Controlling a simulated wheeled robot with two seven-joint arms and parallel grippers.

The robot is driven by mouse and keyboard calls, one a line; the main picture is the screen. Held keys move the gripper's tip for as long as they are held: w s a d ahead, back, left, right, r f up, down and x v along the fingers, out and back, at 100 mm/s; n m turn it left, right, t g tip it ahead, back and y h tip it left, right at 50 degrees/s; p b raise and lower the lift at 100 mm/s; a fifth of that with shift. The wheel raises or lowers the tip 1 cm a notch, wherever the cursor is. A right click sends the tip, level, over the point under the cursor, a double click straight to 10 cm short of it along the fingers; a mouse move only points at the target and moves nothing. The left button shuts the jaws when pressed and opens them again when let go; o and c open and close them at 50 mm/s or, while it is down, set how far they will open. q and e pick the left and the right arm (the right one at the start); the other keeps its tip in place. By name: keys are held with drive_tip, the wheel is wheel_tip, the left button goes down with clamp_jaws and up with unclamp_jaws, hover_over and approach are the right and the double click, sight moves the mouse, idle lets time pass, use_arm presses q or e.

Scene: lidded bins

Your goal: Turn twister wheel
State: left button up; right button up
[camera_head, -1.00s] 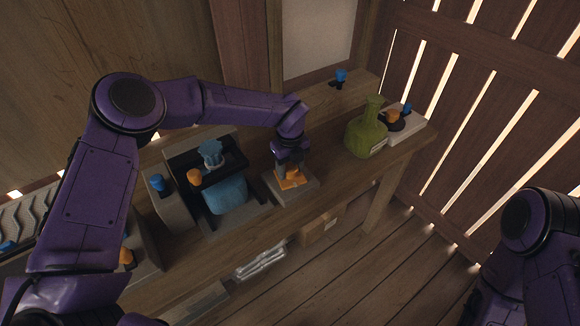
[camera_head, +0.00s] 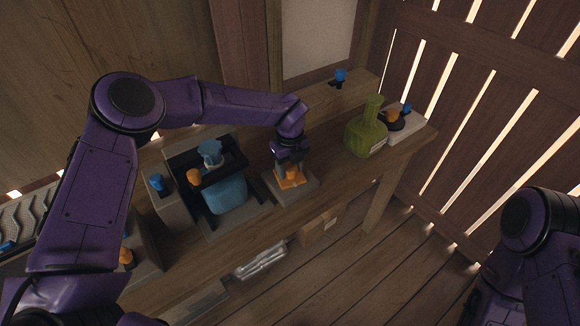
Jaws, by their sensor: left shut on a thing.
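The orange twister wheel (camera_head: 292,181) sits on a light grey square base (camera_head: 306,191) on the wooden workbench. My left gripper (camera_head: 290,168) points down onto the wheel from above and is shut on it. The gripper body hides part of the wheel. To the left, a black-framed device (camera_head: 181,172) holds a blue bin (camera_head: 229,195). A lighter blue piece (camera_head: 211,152) shows at the frame's back. My right arm shows at the lower right edge; its gripper is out of view.
A green bottle (camera_head: 366,136) stands right of the wheel. A grey box with orange and blue knobs (camera_head: 407,126) is at the bench's right end. A blue knob (camera_head: 156,183) and orange knob (camera_head: 194,177) are at left. Floor (camera_head: 340,270) in front is clear.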

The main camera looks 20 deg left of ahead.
sight(290, 166)
use_arm(q)
drive_tip(key=shift+w+r, duration=0.1)
drive_tip(key=shift+w, duration=0.05)
drive_tip(key=o, duration=1)
wheel_tip(290, 166, up, 10)
drive_tip(key=shift+f+b, duration=0.25)
drive_tip(key=shift+b, duration=0.9)
drive_tip(key=shift+r, duration=0.5)
